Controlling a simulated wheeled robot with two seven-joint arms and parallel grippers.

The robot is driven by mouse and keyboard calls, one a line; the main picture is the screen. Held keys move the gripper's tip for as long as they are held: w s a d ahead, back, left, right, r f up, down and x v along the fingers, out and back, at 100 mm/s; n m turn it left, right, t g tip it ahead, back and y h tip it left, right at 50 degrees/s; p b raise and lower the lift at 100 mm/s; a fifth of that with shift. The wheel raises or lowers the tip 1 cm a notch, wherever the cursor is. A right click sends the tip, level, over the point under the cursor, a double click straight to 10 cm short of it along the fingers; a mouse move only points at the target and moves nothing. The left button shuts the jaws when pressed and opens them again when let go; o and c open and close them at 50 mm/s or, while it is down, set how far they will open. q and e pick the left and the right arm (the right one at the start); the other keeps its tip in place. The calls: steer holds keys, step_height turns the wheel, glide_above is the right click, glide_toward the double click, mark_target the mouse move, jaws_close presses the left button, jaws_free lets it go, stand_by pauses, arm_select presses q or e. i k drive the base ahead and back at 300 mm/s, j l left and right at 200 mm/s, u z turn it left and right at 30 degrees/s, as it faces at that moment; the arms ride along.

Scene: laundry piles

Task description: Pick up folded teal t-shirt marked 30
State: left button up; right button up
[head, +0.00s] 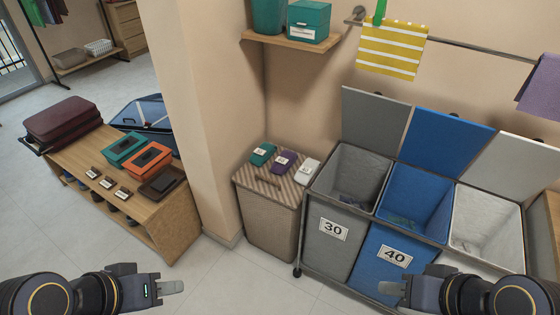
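A small folded teal t-shirt (262,154) with a white tag lies on the striped lid of a beige hamper (268,215). The tag is too small to read. It is the leftmost of a row of folded items, left of a purple one (284,161) and a white one (307,171), each also tagged. My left gripper (172,287) is at the lower left, well in front of and below the hamper in the picture. My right gripper (390,288) is at the lower right, in front of the bins. Nothing shows in either gripper; finger spacing is unclear.
A three-bin sorter stands right of the hamper: grey marked 30 (332,235), blue marked 40 (387,259), and white (487,222), lids raised. A wall corner (205,110) separates the hamper from a wooden bench (180,228) holding boxes. Floor before the hamper is clear.

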mark_target(262, 153)
steer(key=i+j+u, duration=0.15)
steer(key=i+u, duration=0.2)
steer(key=i, duration=0.3)
steer(key=i+u, duration=0.35)
steer(key=i, duration=0.25)
steer(key=i+l+u, duration=0.25)
steer(key=i+u, duration=0.15)
steer(key=i, duration=0.25)
